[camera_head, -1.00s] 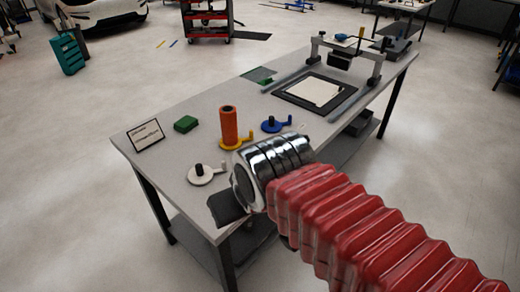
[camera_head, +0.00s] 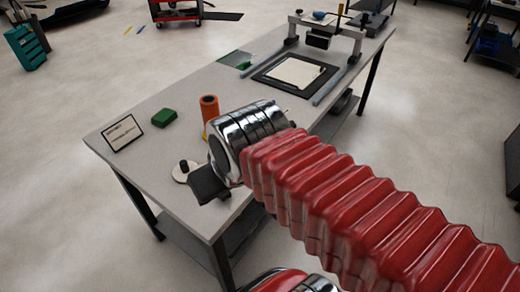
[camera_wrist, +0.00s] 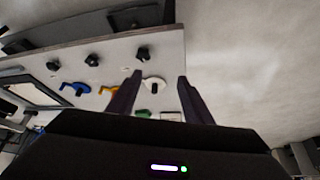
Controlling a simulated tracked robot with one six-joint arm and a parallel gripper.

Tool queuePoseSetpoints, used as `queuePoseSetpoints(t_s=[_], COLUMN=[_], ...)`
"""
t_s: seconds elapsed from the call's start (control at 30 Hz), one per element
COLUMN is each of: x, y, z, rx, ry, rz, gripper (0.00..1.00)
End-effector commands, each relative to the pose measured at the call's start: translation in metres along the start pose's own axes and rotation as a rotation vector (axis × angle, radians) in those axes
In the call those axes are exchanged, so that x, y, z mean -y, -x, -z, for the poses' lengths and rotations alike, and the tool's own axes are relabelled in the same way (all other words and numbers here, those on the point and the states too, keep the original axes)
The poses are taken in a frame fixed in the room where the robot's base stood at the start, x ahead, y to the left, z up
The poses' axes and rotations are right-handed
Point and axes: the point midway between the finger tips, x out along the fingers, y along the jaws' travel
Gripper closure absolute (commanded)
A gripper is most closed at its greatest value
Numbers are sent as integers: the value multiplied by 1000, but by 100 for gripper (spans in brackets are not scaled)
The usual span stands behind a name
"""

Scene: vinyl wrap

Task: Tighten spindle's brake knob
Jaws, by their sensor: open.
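Several black knobs show in a row along the table edge in the wrist view: a right one (camera_wrist: 143,53), a middle one (camera_wrist: 92,60) and a left one (camera_wrist: 54,65). Beside them lie a white spindle (camera_wrist: 153,82), a yellow one (camera_wrist: 108,90) and a blue one (camera_wrist: 75,88), each with a crank-like arm. In the head view an orange roll (camera_head: 209,109) stands upright on the yellow base, and the white spindle (camera_head: 181,173) is partly hidden. My gripper (camera_wrist: 160,75) is open and empty; its fingers are apart from the knobs. The head view shows its dark body (camera_head: 207,186) over the table's near edge.
The table (camera_head: 165,140) carries a green block (camera_head: 164,117), a small sign (camera_head: 122,133) and a black-framed panel (camera_head: 295,73) under a gantry (camera_head: 320,40). A lower shelf (camera_head: 190,242) lies beneath. Open floor surrounds the table.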

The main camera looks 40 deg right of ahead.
Motion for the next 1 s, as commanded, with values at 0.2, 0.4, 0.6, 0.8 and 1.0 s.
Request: queuePoseSetpoints(t_s=[0.2,0.4,0.6,0.8,1.0], x=[-20,-46,-76,-111,-150], y=[-3,-10,-23,-42,-65], z=[24,55,84,108,126], rx=[58,136,213,287,354], ry=[90,220,349,474,595], rz=[-17,-23,-10,22,73], gripper=[47,47,47,47,47])
